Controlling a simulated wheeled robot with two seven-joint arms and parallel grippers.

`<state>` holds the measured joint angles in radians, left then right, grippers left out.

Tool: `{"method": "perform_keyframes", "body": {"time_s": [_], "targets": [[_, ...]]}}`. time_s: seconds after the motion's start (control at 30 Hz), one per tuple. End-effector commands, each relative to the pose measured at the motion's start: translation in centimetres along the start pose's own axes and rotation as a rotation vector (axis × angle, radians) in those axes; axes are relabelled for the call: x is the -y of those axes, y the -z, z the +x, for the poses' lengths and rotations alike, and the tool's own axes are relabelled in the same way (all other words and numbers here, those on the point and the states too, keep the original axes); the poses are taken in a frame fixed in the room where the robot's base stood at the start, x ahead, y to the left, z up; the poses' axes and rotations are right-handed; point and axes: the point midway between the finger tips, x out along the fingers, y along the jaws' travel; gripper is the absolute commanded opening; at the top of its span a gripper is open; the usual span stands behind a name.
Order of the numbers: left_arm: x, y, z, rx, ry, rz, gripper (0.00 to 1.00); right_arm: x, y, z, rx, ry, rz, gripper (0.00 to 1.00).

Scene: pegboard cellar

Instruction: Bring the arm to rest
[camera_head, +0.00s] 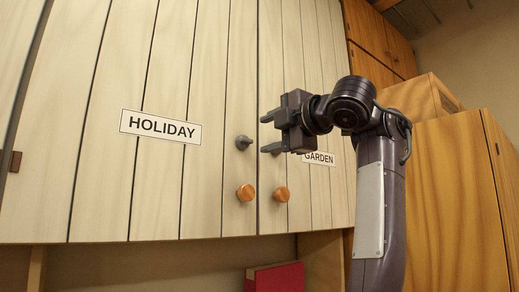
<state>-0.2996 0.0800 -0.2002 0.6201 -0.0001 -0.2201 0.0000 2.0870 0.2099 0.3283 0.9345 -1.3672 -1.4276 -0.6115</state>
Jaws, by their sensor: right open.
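My right arm rises from the lower right, and its gripper (268,133) is raised in front of the cabinet with its fingers pointing left. The two fingers are apart, with nothing seen between them. The gripper overlaps the right door (305,60) and partly covers the GARDEN label (319,158). I cannot tell whether it touches the door. My left gripper is not in view.
The left door (100,80) carries a HOLIDAY label (160,127), a dark knob (243,142) and an orange knob (245,193). Another orange knob (281,193) is on the right door. Both doors look closed. A red object (275,278) sits below. A wooden cabinet (455,200) stands right.

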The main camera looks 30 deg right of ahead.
Motion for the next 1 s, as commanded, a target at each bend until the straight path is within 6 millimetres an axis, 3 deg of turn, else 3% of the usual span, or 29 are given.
{"method": "perform_keyframes", "body": {"time_s": [0.17,0.67,0.77,1.0], "targets": [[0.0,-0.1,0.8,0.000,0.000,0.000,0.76,0.1,0.0,-1.0,-0.001,0.000,0.000,0.50],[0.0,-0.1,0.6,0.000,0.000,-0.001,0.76,-0.1,0.0,-1.0,0.000,0.000,0.000,0.50],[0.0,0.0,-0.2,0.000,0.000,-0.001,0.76,-0.9,0.0,-1.0,0.000,0.000,0.000,0.50],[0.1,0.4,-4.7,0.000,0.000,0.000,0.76,-5.4,-0.1,-1.0,0.000,0.000,0.000,0.50]]}}
